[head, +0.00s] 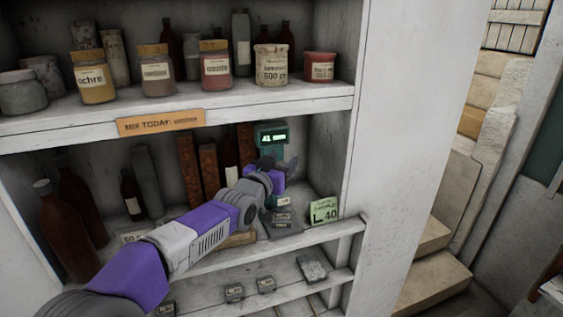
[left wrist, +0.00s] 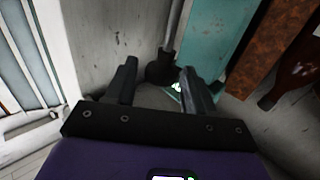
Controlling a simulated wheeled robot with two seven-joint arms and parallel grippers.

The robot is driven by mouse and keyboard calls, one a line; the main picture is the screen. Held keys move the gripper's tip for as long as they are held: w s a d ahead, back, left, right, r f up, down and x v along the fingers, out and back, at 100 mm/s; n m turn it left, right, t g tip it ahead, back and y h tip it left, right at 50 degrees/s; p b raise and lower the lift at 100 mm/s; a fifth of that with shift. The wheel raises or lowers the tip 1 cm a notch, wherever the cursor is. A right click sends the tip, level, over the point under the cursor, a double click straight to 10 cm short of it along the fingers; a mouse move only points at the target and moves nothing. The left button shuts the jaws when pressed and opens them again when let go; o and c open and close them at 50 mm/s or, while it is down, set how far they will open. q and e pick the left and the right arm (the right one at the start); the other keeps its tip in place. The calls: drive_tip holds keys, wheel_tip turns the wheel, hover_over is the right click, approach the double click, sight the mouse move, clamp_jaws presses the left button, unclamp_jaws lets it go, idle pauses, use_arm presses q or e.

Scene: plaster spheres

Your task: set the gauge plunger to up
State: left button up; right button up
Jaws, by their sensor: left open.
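The gauge (head: 272,133) is a green-teal device with a lit display, standing on the middle shelf in the head view. Its teal body (left wrist: 215,40) fills the upper right of the left wrist view. A dark round knob on a thin rod (left wrist: 160,71), which looks like the plunger, shows beside that body. My left gripper (head: 279,164) is in front of the gauge's lower part, and the plunger is hidden in the head view. In the left wrist view the left gripper (left wrist: 158,70) is open, with the knob appearing between its fingertips; contact is unclear. My right gripper is out of view.
A green card (head: 324,211) marked L 40 stands right of my wrist near the shelf's front. Brown books (head: 208,170) and bottles (head: 131,192) stand left of the gauge. The shelf above holds several jars (head: 93,84). A white side wall (head: 395,120) bounds the right.

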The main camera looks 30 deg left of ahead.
use_arm(q)
drive_tip(key=s+b, duration=0.1)
drive_tip(key=s, duration=0.6)
drive_tip(key=shift+s+d, duration=0.2)
drive_tip(key=shift+d, duration=0.15)
